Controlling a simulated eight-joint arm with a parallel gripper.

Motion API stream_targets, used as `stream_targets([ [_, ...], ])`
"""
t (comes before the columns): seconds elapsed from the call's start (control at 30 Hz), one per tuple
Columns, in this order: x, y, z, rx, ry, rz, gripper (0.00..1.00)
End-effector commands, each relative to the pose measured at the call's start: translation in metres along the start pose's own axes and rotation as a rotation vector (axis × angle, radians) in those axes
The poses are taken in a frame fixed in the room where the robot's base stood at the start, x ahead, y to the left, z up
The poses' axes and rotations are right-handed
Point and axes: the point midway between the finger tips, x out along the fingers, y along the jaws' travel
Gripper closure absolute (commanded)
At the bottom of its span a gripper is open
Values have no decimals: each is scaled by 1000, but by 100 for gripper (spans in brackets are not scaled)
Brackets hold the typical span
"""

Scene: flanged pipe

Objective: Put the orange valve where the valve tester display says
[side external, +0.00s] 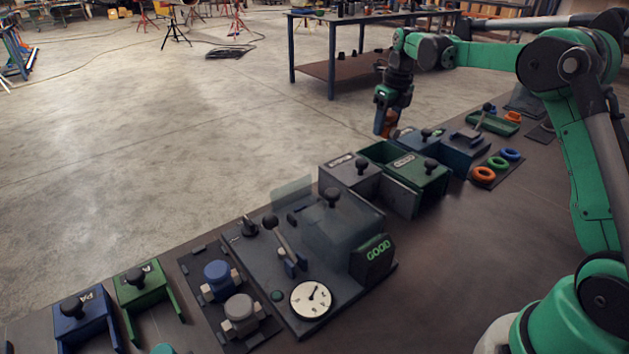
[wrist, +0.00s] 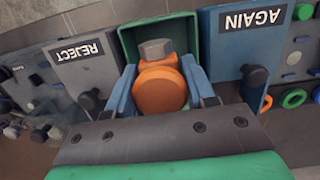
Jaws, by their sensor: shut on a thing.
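The valve tester display (side external: 374,256) reads GOOD in green letters. My gripper (wrist: 163,90) is shut on the orange valve (wrist: 160,88), which has a round orange body and a grey hexagonal end. The valve also shows in the side view (side external: 389,121), partly covered by the fingers. My gripper holds it above the row of boxes. In the wrist view the green box (wrist: 128,40) lies open behind the valve, between the box marked REJECT (wrist: 80,58) and the blue box marked AGAIN (wrist: 250,40). The green box's label is unreadable.
The tester (side external: 315,230) has a clear cover, a lever and a dial. Blue and grey valves (side external: 217,280) sit in a rack beside it. Orange, green and blue rings (side external: 483,174) and a green tray (side external: 493,123) lie past the boxes. The bench's right front is bare.

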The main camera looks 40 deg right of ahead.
Motion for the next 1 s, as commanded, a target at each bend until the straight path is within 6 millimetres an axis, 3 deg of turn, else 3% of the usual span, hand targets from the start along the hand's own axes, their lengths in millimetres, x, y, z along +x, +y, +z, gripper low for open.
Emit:
stream_targets([
  [0.6,32,0,-4,0,0,0,100],
  [1.0,34,0,-4,0,0,0,100],
])
